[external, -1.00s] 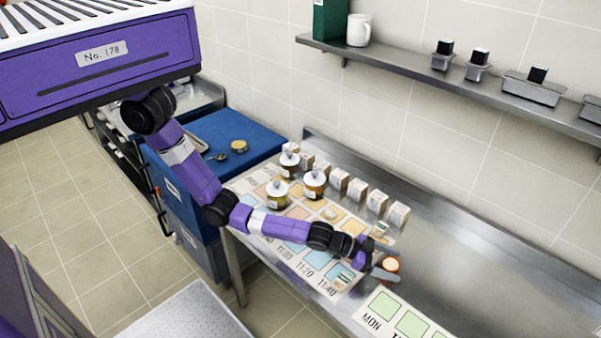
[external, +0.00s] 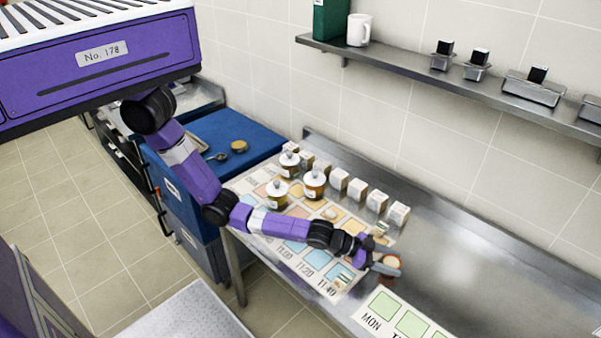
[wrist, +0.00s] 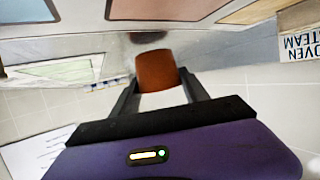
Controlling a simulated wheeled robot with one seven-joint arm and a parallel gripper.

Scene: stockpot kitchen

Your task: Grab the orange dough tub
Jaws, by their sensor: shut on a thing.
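The orange dough tub (wrist: 157,72) is between the two fingers of my gripper (wrist: 160,88) in the wrist view, and the fingers are shut on it. In the external view the tub (external: 391,261) shows as a small round orange-brown thing with a pale top, partly hidden by the fingers of my gripper (external: 388,265). It is over the steel counter, just right of the mat with coloured squares. I cannot tell whether its bottom touches the counter.
Several small white boxes (external: 377,201) stand in a row along the back of the mat (external: 307,270). Several amber jars with white lids (external: 314,185) stand on the mat. A sheet marked MON (external: 385,312) lies in front. The steel counter (external: 480,285) is clear to the right.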

